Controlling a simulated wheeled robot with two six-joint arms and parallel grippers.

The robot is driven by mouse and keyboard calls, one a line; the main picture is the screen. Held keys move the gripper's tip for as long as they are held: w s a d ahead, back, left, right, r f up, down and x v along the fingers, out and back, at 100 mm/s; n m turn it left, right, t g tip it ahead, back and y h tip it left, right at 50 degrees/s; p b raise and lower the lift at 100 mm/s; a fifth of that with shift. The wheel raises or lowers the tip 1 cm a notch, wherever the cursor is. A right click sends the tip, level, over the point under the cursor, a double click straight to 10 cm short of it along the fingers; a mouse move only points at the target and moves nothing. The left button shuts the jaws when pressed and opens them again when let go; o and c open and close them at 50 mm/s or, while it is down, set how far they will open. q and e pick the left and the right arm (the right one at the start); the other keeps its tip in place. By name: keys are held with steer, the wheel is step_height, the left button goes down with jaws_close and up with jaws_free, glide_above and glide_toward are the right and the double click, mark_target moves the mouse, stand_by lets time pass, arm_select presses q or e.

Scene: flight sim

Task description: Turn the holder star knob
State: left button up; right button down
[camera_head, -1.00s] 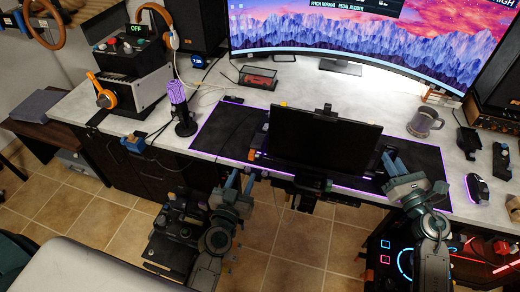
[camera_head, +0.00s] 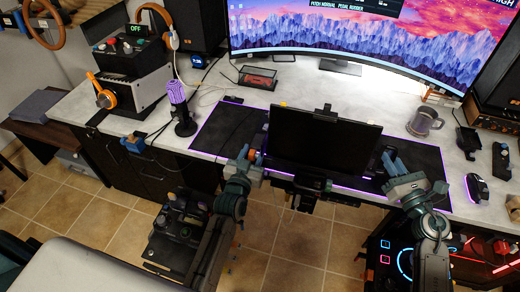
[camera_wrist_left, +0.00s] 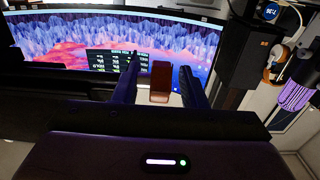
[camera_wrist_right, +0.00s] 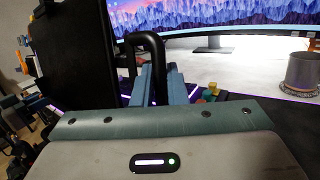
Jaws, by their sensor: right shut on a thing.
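The holder (camera_head: 326,110) carries a dark flat panel (camera_head: 325,140) and stands at the desk's front edge. A small orange-brown piece, apparently the star knob (camera_head: 252,156), is at the holder's left side; it shows as a red-brown block (camera_wrist_left: 160,82) in the left wrist view. My left gripper (camera_head: 250,156) is open, with one finger on each side of the knob and gaps visible in the left wrist view. My right gripper (camera_head: 391,160) is shut on a black loop handle (camera_wrist_right: 146,50) at the holder's right side. The knob's star shape cannot be made out.
A black mat with a purple lit edge (camera_head: 215,115) lies under the holder. A microphone (camera_head: 180,105) stands left, a metal mug (camera_head: 424,122) and a mouse (camera_head: 477,188) right. The curved monitor (camera_head: 360,40) is behind. Open floor (camera_head: 290,235) lies in front of the desk.

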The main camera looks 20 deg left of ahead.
arm_select(q)
steer(key=shift+w, duration=0.9)
steer(key=shift+c, duration=0.5)
jaws_close()
